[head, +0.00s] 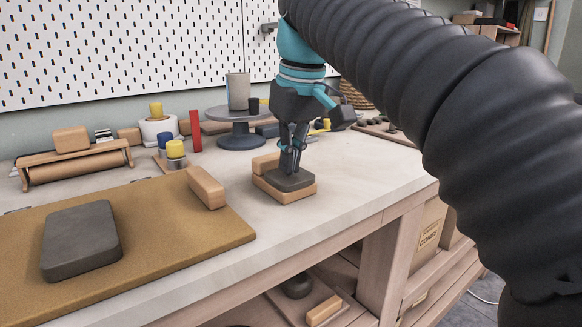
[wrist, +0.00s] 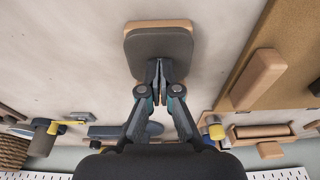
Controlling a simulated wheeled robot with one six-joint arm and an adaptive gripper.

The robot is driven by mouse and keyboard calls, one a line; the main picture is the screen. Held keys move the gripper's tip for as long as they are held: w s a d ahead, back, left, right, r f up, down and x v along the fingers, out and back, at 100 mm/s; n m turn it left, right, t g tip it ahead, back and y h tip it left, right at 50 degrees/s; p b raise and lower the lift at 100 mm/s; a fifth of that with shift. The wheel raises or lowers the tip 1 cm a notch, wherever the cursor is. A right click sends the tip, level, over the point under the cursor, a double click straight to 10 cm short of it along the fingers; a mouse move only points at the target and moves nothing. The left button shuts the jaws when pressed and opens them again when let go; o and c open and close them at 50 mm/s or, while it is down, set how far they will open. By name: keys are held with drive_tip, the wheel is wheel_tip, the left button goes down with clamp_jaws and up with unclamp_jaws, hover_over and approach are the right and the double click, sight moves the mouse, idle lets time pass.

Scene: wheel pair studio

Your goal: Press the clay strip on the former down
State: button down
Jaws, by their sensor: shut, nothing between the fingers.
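The clay strip (head: 289,181) is a dark grey slab lying on the former (head: 285,194), a light wooden block on the pale table. In the wrist view the grey strip (wrist: 158,45) covers most of the former, whose wooden edge (wrist: 158,23) shows at the top. My gripper (head: 292,170) points down with its fingers together and empty. Its tips are at the strip's top, toward the back edge; I cannot tell for sure whether they touch it. The wrist view also shows the closed fingertips (wrist: 159,68) over the strip.
A brown board (head: 160,220) at left holds a grey clay slab (head: 80,240) and a wooden block (head: 206,187). A turntable (head: 241,126) with a cup (head: 238,91) stands behind my gripper. A rolling-pin stand (head: 75,165) is at back left. The table front right is clear.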

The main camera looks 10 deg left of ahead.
drive_tip(key=shift+r+p, duration=0.95)
drive_tip(key=shift+r, duration=0.55)
wheel_tip(320, 180, up, 6)
drive_tip(key=s+d+f+m+t, duration=0.1)
drive_tip(key=s+d+f+m, duration=0.15)
drive_tip(key=d+f, duration=0.4)
drive_tip(key=s+d+f+m+t, duration=0.1)
drive_tip(key=d+f+m, duration=0.25)
drive_tip(key=d, duration=0.65)
drive_tip(key=s+d+f+m, duration=0.1)
drive_tip(key=s+d+f, duration=0.2)
drive_tip(key=f, duration=0.4)
drive_tip(key=s+d+f+m+t+h, duration=0.1)
drive_tip(key=s+d+f, duration=0.3)
drive_tip(key=f, duration=0.3)
drive_tip(key=s+d+f+m+t, duration=0.1)
drive_tip(key=s+d+f, duration=0.3)
drive_tip(key=f, duration=0.4)
drive_tip(key=shift+s+m+h, duration=0.25)
drive_tip(key=shift+m+h, duration=0.05)
drive_tip(key=shift+m, duration=0.1)
